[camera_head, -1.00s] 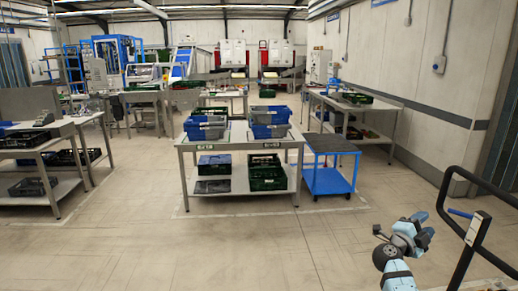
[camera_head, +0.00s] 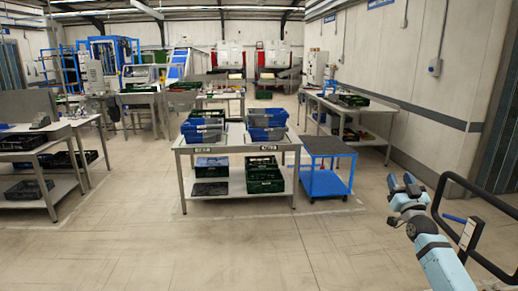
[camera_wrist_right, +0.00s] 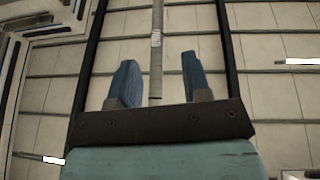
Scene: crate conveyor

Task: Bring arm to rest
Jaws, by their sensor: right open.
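My right arm (camera_head: 440,262) comes in at the lower right of the head view. Its gripper (camera_head: 402,182) is raised over the open floor and points away from me. In the right wrist view the two blue fingers (camera_wrist_right: 160,80) stand apart with nothing between them. Tiled floor and a thin grey pole show behind them. My left gripper is in neither view.
A black handle frame (camera_head: 497,266) is close beside my right arm. The floor in front is clear.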

